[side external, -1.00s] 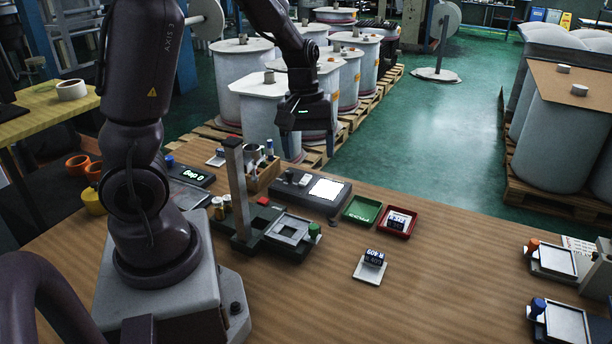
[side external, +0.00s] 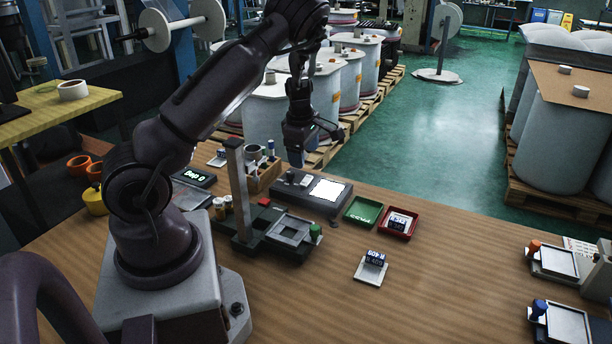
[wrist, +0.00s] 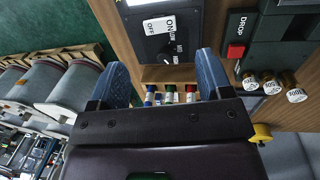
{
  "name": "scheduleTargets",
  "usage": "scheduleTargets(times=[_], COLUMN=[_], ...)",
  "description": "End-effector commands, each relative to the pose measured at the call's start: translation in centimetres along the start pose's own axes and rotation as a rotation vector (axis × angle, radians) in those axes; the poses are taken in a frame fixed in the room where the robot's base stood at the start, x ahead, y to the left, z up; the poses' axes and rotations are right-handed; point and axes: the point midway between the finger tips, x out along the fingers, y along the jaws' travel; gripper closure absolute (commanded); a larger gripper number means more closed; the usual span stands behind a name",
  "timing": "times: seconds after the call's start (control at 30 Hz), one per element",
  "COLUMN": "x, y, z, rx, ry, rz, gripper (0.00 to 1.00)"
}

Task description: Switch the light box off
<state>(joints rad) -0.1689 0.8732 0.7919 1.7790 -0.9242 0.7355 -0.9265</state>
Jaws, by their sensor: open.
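The light box (side external: 288,194) is a dark box on the bench, its white panel (side external: 326,190) brightly lit. It also shows at the top of the wrist view (wrist: 186,52). My gripper (side external: 297,163) is above the control end, pointing down. In the wrist view my gripper (wrist: 162,78) has its two blue fingers wide apart with nothing between them. The knob and switch appear just beyond the fingertips; no contact is visible.
A post (side external: 238,190) rises from the film station at left. A green tray (side external: 362,209) and a red tray (side external: 399,222) lie to the right. The front bench is mostly clear.

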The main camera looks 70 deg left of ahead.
Motion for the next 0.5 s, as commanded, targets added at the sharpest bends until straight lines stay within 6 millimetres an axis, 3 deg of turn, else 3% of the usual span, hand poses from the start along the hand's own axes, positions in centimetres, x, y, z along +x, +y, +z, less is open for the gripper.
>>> scheduleTargets(times=[0.2, 0.5], x=[4.7, 7.7], y=[-0.1, 0.0], z=[-0.1, 0.0], rx=[0.001, 0.002], ry=[0.003, 0.0], rz=[-0.003, -0.001], gripper=[0.28, 0.28])
